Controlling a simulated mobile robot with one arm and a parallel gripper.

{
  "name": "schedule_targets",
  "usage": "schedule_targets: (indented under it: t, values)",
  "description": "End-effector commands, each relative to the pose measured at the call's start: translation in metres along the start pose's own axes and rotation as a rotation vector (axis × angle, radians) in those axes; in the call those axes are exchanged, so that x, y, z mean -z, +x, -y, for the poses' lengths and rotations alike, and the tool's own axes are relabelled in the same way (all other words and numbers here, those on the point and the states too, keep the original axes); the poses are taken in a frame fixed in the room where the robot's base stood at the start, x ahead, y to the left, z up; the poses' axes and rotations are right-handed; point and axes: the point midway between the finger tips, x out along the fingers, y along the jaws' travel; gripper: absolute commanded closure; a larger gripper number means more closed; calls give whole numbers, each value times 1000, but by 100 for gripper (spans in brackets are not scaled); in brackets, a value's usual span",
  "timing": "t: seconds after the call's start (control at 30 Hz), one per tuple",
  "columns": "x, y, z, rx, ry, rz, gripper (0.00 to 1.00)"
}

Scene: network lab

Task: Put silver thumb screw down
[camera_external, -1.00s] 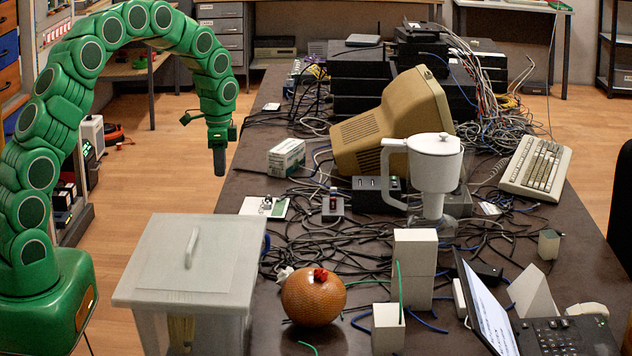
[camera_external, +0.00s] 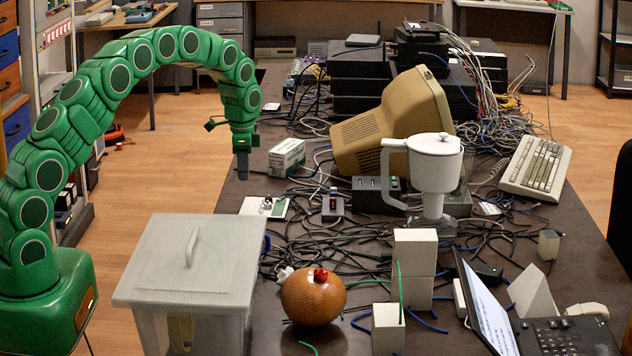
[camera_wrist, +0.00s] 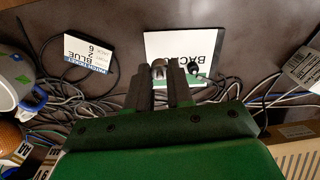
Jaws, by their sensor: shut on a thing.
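In the wrist view, my gripper (camera_wrist: 159,78) is shut on the silver thumb screw (camera_wrist: 158,64), which shows between the fingertips. The screw appears in front of a white card (camera_wrist: 165,44) with the printed letters "BACK". A small dark piece (camera_wrist: 193,68) is on the card, right of the fingertips. In the external view, my gripper (camera_external: 242,166) points down above the left edge of the dark table, behind and a little left of the card (camera_external: 250,205). The thumb screw is too small to make out there.
A label card reading "BLUE" (camera_wrist: 88,52) lies left of the white card. Cables (camera_external: 350,235) tangle across the table. A white-green box (camera_external: 287,158) and a beige monitor (camera_external: 365,140) stand right of my gripper. A lidded bin (camera_external: 190,262) stands nearer the camera.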

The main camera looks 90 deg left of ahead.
Motion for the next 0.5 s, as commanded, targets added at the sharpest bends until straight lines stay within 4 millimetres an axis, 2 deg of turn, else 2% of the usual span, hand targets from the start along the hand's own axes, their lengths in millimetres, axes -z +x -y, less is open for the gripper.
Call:
schedule_targets:
  t: [0.5]
  values:
    - [23, 43, 27, -1, 0, 2, 100]
